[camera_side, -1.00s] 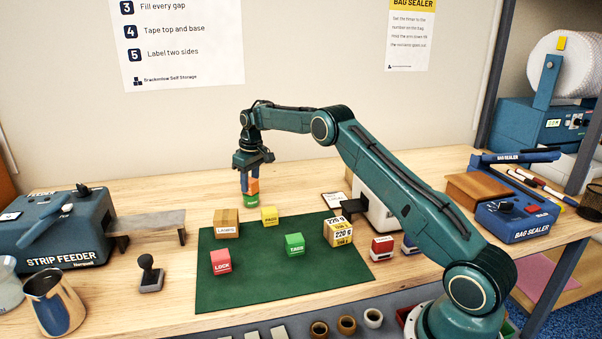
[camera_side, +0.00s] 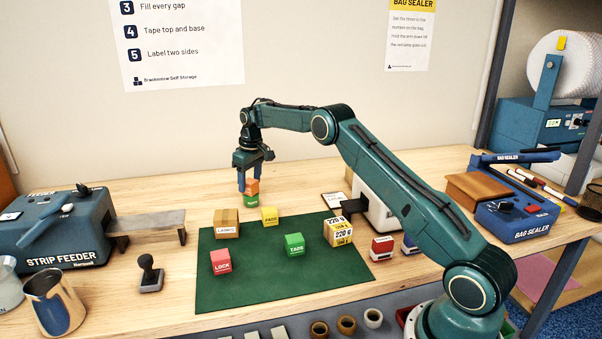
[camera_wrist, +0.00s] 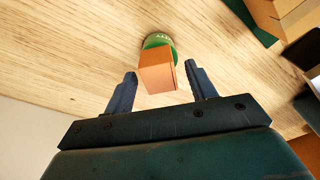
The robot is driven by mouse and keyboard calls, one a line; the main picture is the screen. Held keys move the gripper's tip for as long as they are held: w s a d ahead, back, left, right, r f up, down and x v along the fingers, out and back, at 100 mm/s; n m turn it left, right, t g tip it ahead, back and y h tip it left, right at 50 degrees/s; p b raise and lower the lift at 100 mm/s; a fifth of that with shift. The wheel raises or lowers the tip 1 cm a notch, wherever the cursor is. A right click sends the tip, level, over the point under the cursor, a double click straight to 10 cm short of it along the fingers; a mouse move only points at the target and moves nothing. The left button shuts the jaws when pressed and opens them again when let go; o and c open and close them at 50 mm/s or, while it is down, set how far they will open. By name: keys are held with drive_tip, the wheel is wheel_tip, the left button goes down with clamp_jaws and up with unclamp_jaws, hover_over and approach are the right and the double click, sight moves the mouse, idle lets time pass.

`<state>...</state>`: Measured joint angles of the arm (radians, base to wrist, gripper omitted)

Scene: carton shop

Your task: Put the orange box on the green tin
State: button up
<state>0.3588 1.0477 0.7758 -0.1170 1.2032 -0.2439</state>
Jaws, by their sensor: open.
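The orange box (camera_side: 252,187) sits on top of the green tin (camera_side: 250,201) on the bare wood behind the green mat. In the wrist view the orange box (camera_wrist: 157,72) shows between my finger ends, with the rim of the green tin (camera_wrist: 158,40) beyond it. My gripper (camera_side: 255,186) is open above and around the box. In the wrist view my gripper (camera_wrist: 160,76) has a finger on each side of the box, with a visible gap on both sides. Much of the tin is hidden under the box in that view.
The strip feeder (camera_side: 60,235) stands left. The wood around the tin is mostly clear.

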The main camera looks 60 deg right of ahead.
sight(251, 182)
drive_tip(key=r, duration=0.6)
drive_tip(key=shift+s+r, duration=0.4)
drive_tip(key=shift+s+a+r, duration=0.1)
drive_tip(key=shift+a+r, duration=0.2)
drive_tip(key=shift+r, duration=0.25)
drive_tip(key=s+a+r+t, duration=0.2)
drive_tip(key=s+a+r, duration=1.3)
drive_tip(key=s+r, duration=0.25)
drive_tip(key=s+a+f, duration=0.2)
drive_tip(key=s, duration=0.6)
drive_tip(key=s+a+f+t, duration=0.1)
drive_tip(key=s+a+f, duration=0.1)
drive_tip(key=s, duration=0.7)
drive_tip(key=s+a+f+t, duration=0.1)
drive_tip(key=s+f, duration=0.3)
drive_tip(key=s, duration=0.5)
drive_tip(key=shift+s+a, duration=0.25)
drive_tip(key=shift+a, duration=0.4)
